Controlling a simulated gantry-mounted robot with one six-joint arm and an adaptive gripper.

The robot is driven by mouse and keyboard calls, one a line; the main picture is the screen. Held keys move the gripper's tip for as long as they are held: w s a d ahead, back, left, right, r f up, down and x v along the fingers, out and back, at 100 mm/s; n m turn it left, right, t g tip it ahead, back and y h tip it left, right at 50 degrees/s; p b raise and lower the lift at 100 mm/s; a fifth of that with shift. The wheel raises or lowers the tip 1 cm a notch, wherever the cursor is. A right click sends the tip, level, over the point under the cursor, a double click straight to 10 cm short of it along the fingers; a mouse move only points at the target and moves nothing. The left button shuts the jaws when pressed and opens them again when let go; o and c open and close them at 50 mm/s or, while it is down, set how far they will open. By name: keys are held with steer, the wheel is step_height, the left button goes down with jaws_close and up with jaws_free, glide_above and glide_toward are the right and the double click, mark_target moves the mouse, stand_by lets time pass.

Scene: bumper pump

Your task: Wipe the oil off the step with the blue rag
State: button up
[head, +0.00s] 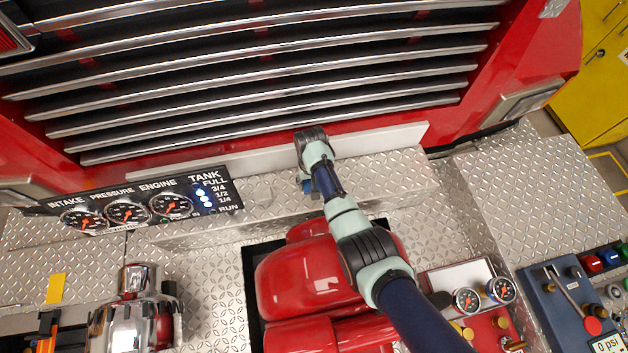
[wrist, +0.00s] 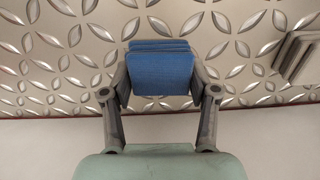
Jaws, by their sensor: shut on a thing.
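The step (head: 385,172) is a bright diamond-plate ledge below the chrome grille. It also fills the upper part of the wrist view (wrist: 60,62). My gripper (wrist: 160,78) is shut on the folded blue rag (wrist: 160,72), which sits between its two fingers. In the head view the rag (head: 307,187) is a small blue patch under my wrist, over the step. My arm hides part of the step there. I cannot tell whether the rag touches the plate. I cannot clearly make out oil in either view.
A gauge panel (head: 135,207) stands left of my gripper. A pale bar (head: 390,137) runs behind the step, under the grille (head: 260,85). A red pump body (head: 305,280) lies in front, below my arm. A grey block (wrist: 298,55) shows at the wrist view's right.

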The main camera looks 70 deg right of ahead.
step_height(320, 180, up, 4)
steer(key=shift+s+f+p, duration=0.1)
steer(key=shift+p, duration=1.1)
step_height(320, 180, up, 4)
steer(key=p, duration=0.4)
steer(key=shift+r, duration=0.2)
